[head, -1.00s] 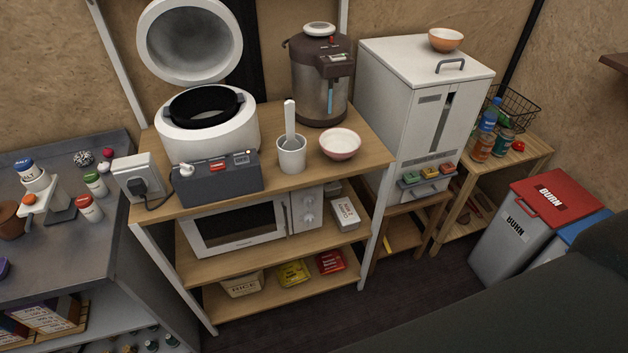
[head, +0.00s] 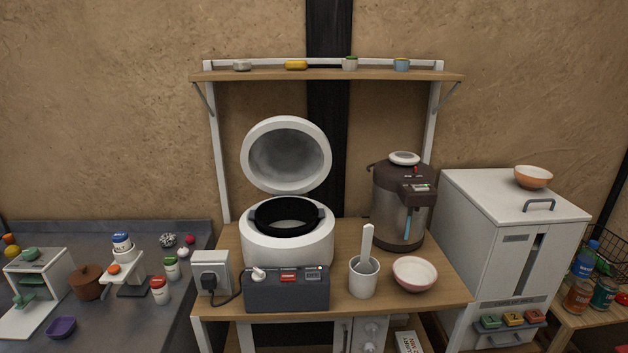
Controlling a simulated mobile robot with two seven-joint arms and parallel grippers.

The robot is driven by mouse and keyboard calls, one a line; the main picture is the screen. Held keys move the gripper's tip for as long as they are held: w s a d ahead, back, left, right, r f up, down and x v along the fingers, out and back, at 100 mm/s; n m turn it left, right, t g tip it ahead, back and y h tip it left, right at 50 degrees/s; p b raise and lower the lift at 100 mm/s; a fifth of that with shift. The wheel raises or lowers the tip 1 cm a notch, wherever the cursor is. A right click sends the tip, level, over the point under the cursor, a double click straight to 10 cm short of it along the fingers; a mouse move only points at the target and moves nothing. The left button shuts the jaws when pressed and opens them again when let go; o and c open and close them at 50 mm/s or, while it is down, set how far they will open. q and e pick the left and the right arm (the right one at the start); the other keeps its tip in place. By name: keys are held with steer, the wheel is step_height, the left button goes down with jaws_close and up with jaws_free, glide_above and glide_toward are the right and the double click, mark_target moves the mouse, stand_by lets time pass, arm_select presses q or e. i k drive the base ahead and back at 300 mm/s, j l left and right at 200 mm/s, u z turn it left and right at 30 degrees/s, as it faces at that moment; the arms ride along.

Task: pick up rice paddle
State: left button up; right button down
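The white rice paddle (head: 367,243) stands upright in a white cup (head: 363,281) on the wooden shelf top (head: 443,290), in the head view. Its handle sticks up above the rim and its lower end is hidden inside the cup. A white rice cooker (head: 288,245) with its lid open stands to the left of the cup. A pink-rimmed white bowl (head: 414,273) stands just to the right of the cup. Neither of my grippers shows in the head view.
A dark grey box (head: 287,291) with a cable sits in front of the cooker. A brown hot-water pot (head: 402,205) stands behind the bowl. A wall shelf (head: 330,75) with small items hangs above. A white dispenser (head: 505,240) stands at right.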

mark_target(364, 267)
steer(key=i+j, duration=0.1)
steer(key=i, duration=0.55)
steer(key=i+j, duration=0.1)
steer(key=i, duration=0.5)
steer(key=z, duration=1)
